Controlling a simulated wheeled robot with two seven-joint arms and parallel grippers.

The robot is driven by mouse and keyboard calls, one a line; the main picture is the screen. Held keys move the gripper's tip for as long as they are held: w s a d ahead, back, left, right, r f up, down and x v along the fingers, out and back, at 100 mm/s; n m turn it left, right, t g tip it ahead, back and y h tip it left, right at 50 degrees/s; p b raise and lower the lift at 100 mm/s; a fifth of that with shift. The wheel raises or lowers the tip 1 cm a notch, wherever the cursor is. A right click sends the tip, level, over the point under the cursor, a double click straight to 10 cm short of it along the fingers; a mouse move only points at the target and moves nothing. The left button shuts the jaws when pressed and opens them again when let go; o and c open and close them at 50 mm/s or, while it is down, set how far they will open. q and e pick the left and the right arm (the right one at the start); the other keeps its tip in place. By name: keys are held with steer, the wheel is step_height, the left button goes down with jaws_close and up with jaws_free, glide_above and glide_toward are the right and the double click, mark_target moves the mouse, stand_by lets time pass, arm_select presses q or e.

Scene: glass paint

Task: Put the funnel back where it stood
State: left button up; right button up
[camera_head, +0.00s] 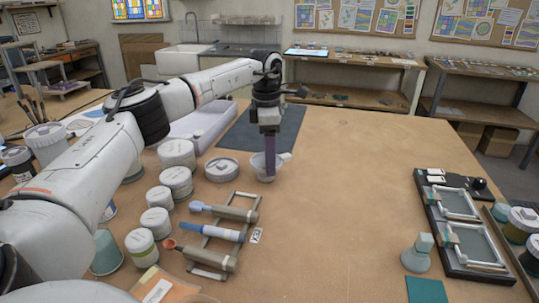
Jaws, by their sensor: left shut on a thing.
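The funnel (257,165) is a pale, translucent cup-like piece near the middle of the table, just in front of a dark mat (290,122). A small light part sticks out to its right. My left gripper (269,168) points straight down and is shut on the funnel, its purple-tinted fingers reaching into or in front of the bowl. The fingers hide part of the funnel. I cannot tell whether the funnel touches the table. My right gripper is not in view.
Several white jars (177,153) line the left side. A rack (210,258) with tools lies in front. The table's middle right is clear.

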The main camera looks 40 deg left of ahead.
arm_select(q)
steer(key=shift+f, duration=0.2)
stand_by(0.6)
steer(key=o, duration=1.8)
steer(key=shift+o, duration=0.2)
step_height(320, 180, up, 7)
stand_by(0.4)
